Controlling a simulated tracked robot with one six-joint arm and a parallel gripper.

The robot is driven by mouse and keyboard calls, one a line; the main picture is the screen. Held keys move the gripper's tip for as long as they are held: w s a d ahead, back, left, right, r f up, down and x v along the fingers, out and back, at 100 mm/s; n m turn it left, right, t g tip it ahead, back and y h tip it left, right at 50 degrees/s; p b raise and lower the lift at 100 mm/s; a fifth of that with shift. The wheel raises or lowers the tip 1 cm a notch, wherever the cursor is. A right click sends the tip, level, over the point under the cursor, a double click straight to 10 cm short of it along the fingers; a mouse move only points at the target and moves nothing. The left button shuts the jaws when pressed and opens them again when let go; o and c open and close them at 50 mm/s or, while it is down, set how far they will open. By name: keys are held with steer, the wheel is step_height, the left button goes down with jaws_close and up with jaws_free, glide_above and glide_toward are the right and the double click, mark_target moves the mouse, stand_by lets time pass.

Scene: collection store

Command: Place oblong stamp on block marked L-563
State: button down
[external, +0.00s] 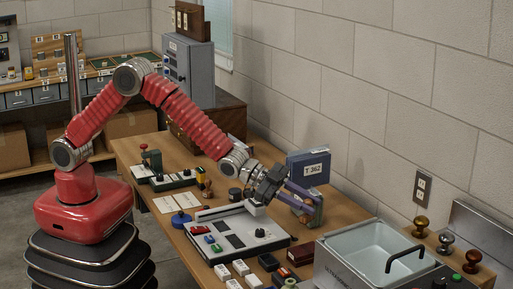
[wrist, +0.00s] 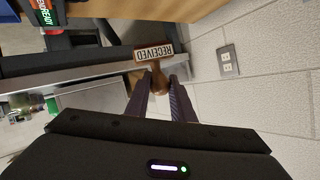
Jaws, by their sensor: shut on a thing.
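My gripper (external: 304,198) reaches out to the right over the bench, near the blue box marked T 362. In the wrist view, my gripper (wrist: 160,82) is shut on the wooden handle of an oblong stamp (wrist: 154,52). Its pale face reads RECEIVED, upside down in that picture, and points away from the fingers. In the external view the held stamp is too small and crowded to make out clearly. Small white blocks (external: 222,272) lie at the bench's front edge. Their marks are too small to read, so I cannot tell which is L-563.
A white panel with buttons (external: 262,238) lies under my wrist. The blue box marked T 362 (external: 308,170) stands close behind the fingers. A grey basin (external: 345,245) with a black handle is at the right. Several knob-handled stamps (external: 446,243) stand by the wall.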

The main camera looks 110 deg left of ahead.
mark_target(307, 221)
steer(key=shift+f, duration=3.1)
steer(key=shift+f, duration=1.85)
steer(key=shift+f, duration=0.15)
steer(key=c, duration=1.5)
jaws_free()
steer(key=shift+c, duration=0.2)
